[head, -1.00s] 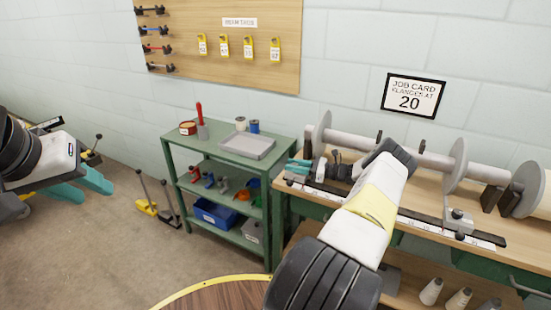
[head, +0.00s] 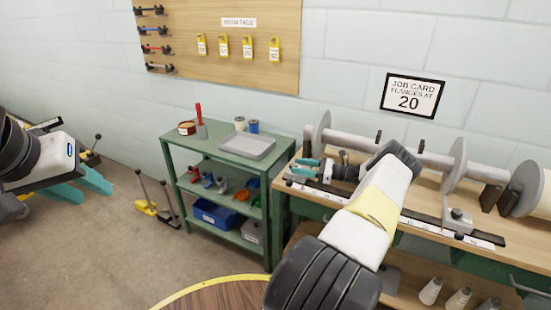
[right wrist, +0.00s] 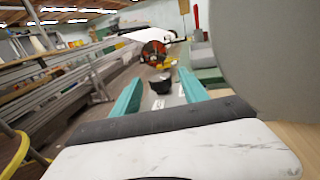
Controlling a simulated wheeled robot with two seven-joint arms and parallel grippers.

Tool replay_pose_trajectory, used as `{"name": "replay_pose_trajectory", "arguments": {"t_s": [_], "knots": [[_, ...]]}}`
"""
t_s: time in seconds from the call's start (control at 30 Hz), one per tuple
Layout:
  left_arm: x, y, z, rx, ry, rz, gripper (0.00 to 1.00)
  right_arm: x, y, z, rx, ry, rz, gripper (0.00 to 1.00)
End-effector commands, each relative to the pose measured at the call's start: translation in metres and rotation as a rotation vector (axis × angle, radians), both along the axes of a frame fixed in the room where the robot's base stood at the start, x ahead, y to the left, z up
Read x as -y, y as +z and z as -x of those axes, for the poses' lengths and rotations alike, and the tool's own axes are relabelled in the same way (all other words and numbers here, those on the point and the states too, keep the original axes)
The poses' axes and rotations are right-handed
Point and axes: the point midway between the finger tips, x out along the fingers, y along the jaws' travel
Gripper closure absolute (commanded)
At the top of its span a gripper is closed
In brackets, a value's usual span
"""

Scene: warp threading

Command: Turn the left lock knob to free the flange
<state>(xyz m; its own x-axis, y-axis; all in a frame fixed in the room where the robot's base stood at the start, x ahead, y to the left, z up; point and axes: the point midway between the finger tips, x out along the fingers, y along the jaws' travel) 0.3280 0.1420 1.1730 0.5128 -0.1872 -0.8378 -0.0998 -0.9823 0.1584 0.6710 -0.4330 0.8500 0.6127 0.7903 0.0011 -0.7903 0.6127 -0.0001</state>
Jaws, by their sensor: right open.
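My right gripper (head: 305,168) is over the left end of the rail on the bench, beside the left flange (head: 320,133), a grey disc on the bar. Its teal fingers are apart. In the right wrist view a black knob (right wrist: 161,84) shows in the gap between the open fingers (right wrist: 160,92), with no clear contact. The left flange (right wrist: 275,60) fills the upper right there. In the head view the knob is hard to make out by the fingers. My left gripper (head: 82,187) is open and empty over the floor at the far left.
A second flange (head: 458,163) and a lock block (head: 458,219) with a dark knob stand further right along the scale. A green cart (head: 205,148) with a grey tray (head: 247,146) stands left of the bench. A job card (head: 412,96) reads 20.

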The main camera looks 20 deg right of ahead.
Motion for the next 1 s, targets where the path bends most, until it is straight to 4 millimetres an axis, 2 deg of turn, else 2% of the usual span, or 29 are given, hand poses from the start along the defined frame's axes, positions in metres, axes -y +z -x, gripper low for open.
{"name": "replay_pose_trajectory", "arguments": {"t_s": [0.1, 0.33, 0.77, 1.0], "knots": [[0.0, 0.0, 0.0, 0.0, 0.0, 0.0, 0.64, 0.018, -0.001, 0.013, -0.001, -0.002, 0.001, 0.48], [0.0, 0.0, 0.0, 0.0, 0.0, 0.0, 0.64, 0.037, -0.001, 0.028, -0.001, -0.001, 0.002, 0.48], [0.0, 0.0, 0.0, 0.0, 0.0, 0.0, 0.64, 0.036, 0.002, 0.028, 0.018, -0.019, -0.007, 0.47], [0.0, 0.0, 0.0, 0.0, 0.0, 0.0, 0.64, 0.025, 0.026, 0.017, 0.16, -0.23, -0.044, 0.47]]}}
